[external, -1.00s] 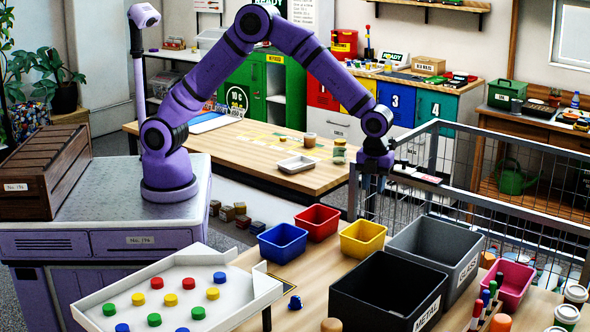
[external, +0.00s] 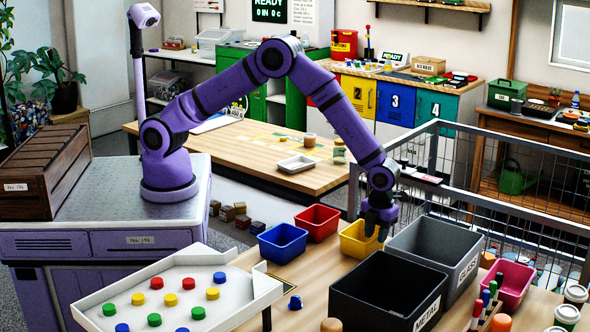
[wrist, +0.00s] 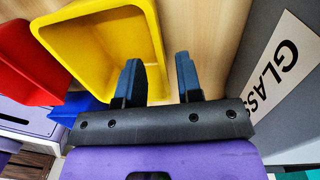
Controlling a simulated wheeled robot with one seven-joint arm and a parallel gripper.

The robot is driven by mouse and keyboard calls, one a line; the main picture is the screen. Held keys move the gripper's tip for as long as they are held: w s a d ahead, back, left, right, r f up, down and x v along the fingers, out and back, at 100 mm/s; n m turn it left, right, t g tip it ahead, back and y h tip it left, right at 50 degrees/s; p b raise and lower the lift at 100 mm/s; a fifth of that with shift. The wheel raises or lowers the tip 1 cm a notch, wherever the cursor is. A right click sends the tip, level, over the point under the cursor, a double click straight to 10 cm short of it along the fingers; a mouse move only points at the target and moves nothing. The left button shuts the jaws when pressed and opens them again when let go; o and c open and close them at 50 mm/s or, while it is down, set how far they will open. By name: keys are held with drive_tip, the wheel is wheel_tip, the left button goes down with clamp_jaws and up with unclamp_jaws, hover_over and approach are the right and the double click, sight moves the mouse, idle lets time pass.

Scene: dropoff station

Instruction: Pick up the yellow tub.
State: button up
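The yellow tub (external: 356,248) stands on the wooden table, right of the red tub and behind the black bin. It fills the upper left of the wrist view (wrist: 100,40). My gripper (external: 377,231) is down at the tub's right side. In the wrist view my gripper (wrist: 158,64) is open, with one finger over the inside of the tub and the other outside over the table. The tub's right wall lies between the fingers, with space showing beside it. I cannot tell whether either finger touches the wall.
The red tub (external: 318,221) and blue tub (external: 282,243) stand to the left. The grey GLASS bin (external: 462,272) is close on the right, and the black METAL bin (external: 425,312) is in front. A wire fence (external: 500,190) runs behind.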

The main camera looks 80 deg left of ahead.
sight(375, 246)
wheel_tip(375, 246, down, 5)
drive_tip(key=shift+a+r, duration=0.1)
drive_tip(key=shift+r, duration=0.05)
clamp_jaws()
